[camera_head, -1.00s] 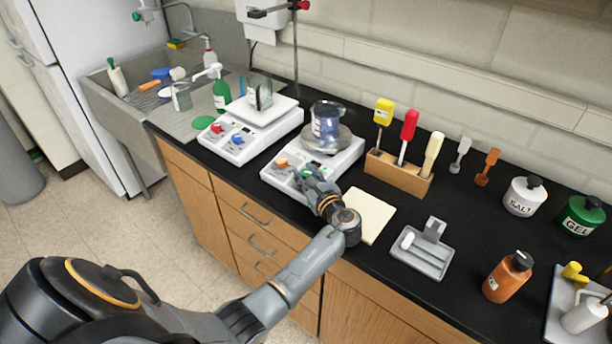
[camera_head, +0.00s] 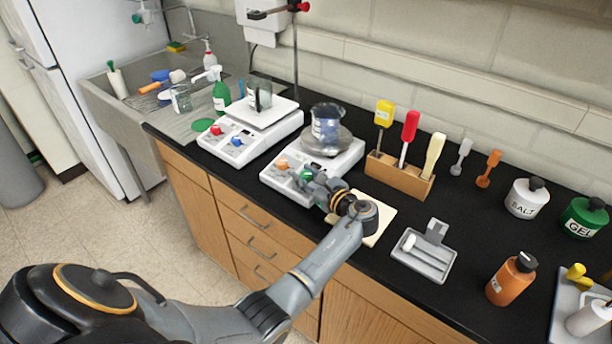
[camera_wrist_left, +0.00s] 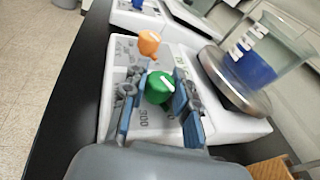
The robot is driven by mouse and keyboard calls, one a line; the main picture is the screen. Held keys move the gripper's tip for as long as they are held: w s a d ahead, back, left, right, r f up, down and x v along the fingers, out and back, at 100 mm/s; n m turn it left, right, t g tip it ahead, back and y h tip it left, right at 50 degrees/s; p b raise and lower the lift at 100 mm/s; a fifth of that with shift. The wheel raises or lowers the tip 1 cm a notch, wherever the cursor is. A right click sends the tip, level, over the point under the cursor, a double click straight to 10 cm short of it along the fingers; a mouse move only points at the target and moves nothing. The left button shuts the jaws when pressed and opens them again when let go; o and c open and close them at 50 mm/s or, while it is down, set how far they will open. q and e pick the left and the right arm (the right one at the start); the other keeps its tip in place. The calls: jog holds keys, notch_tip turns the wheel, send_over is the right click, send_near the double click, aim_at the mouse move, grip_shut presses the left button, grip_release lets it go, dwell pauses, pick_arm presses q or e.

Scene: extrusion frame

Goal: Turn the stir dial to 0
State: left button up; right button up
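The white stirrer (camera_head: 345,160) stands on the black counter with a green dial (camera_head: 307,174) and an orange dial (camera_head: 282,163) on its front panel. The wrist view shows the green dial (camera_wrist_left: 159,87) with a white pointer line, and the orange dial (camera_wrist_left: 149,43) beyond it. I cannot read which one is marked stir; "300" is printed near the green dial. My left gripper (camera_wrist_left: 155,95) is open, its blue-padded fingers on either side of the green dial, with a gap at the left finger. It also shows in the head view (camera_head: 311,182). My right gripper is out of view.
A glass beaker with blue contents (camera_head: 326,124) stands on the stirrer's round plate, close to my gripper. A second white device (camera_head: 262,133) with red and blue dials stands to the left. A wooden tool rack (camera_head: 400,176) and a grey tray (camera_head: 424,256) are to the right.

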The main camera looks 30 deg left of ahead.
aim_at(309, 178)
pick_arm(q)
jog(key=o, duration=0.3)
jog(key=shift+d, duration=0.1)
jog(key=v, duration=0.7)
jog(key=shift+d, duration=0.1)
dwell(0.4)
